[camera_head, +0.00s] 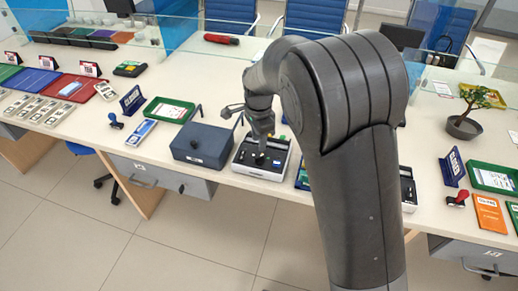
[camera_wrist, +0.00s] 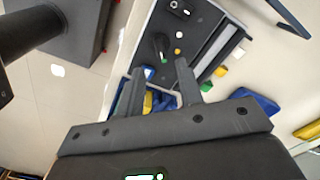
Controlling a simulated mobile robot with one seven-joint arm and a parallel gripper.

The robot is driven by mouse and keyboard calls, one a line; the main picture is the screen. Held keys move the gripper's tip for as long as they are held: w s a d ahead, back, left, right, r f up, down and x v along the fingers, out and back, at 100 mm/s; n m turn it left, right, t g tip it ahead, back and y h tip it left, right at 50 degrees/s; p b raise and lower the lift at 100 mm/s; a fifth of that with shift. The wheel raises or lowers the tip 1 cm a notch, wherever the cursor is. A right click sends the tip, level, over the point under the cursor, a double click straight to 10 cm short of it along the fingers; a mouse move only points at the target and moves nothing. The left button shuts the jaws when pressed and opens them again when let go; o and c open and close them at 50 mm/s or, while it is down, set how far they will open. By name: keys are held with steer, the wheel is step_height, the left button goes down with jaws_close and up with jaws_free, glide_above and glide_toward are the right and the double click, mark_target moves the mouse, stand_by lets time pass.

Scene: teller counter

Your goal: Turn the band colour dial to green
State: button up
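The banding device has a pale body and a dark top panel (camera_head: 262,157), and stands near the counter's front edge. In the wrist view its panel (camera_wrist: 196,20) carries a black dial (camera_wrist: 160,44) with small white, yellow and green marks beside it. I cannot tell for certain which mark the dial points at. My gripper (camera_head: 262,146) is over the device, pointing down. In the wrist view its two fingers (camera_wrist: 159,66) are apart with nothing held between them, and the dial shows just beyond the tips. Whether a finger touches the panel is unclear.
A dark blue-grey box (camera_head: 202,145) stands close left of the device. Small coloured blocks (camera_wrist: 221,71) lie at the panel's edge. A green tray (camera_head: 168,110) and a closed sign (camera_head: 132,99) are further left. My arm hides the counter to the right.

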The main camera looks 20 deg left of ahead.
steer(key=shift+r, duration=2)
steer(key=s+d+r+n+t+y, duration=0.1)
steer(key=s+d+r+n, duration=0.15)
steer(key=d+r, duration=0.5)
steer(key=s+d+r+n+t+y, duration=0.1)
steer(key=s+d+r, duration=0.3)
steer(key=d, duration=0.7)
steer(key=s+d+r+n+t+h, duration=0.1)
steer(key=s+d+n, duration=0.2)
steer(key=s+d, duration=0.4)
steer(key=s+d+r+n+t+h, duration=0.1)
steer(key=s+d+n+t, duration=0.1)
steer(key=s+d, duration=0.5)
steer(key=shift+s+r+n+t, duration=0.3)
steer(key=shift+s+n, duration=0.25)
steer(key=shift+s, duration=0.45)
